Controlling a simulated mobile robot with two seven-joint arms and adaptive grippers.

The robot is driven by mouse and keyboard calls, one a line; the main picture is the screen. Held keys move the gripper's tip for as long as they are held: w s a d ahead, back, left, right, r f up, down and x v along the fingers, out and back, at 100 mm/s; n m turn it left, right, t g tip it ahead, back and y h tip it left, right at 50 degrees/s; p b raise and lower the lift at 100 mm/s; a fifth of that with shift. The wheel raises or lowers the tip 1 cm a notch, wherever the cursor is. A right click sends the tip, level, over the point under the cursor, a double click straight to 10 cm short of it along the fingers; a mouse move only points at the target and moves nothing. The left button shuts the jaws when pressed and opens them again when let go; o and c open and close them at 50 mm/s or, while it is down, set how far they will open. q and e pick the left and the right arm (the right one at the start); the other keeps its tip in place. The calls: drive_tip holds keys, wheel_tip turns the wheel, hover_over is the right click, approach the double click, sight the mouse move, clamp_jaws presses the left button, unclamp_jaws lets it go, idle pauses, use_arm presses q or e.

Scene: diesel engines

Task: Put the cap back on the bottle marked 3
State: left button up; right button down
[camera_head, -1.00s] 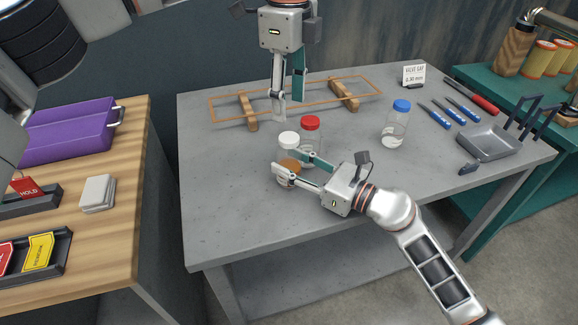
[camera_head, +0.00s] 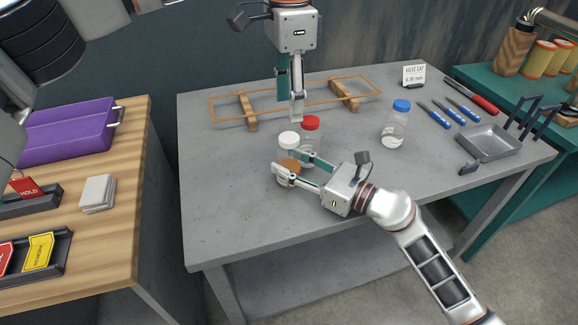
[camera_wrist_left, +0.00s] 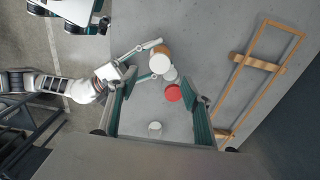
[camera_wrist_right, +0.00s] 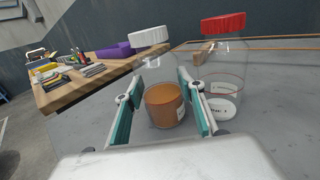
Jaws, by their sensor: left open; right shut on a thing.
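A clear jar with brown contents (camera_head: 290,164) and a white cap (camera_head: 289,139) on top stands near the table's middle. My right gripper (camera_head: 286,163) is shut on this jar; the right wrist view shows its brown contents (camera_wrist_right: 165,105) between the fingers. Just behind it to the right stands a clear jar with a red cap (camera_head: 310,123) and pale contents (camera_wrist_right: 222,107). A blue-capped bottle (camera_head: 397,125) stands farther right. My left gripper (camera_head: 291,110) is open and empty, pointing down above and behind the jars. I cannot read a 3 on any bottle.
An orange wire frame on wooden blocks (camera_head: 248,112) lies behind the jars. Blue-handled tools (camera_head: 436,115), a grey tray (camera_head: 488,143) and a small card (camera_head: 413,75) are at the right. The grey table's (camera_head: 230,215) front left is clear. A purple bin (camera_head: 70,135) is on the wooden bench.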

sight(289, 137)
use_arm(q)
drive_tip(key=shift+f, duration=4)
drive_tip(key=c, duration=1.2)
drive_tip(key=shift+c, duration=0.2)
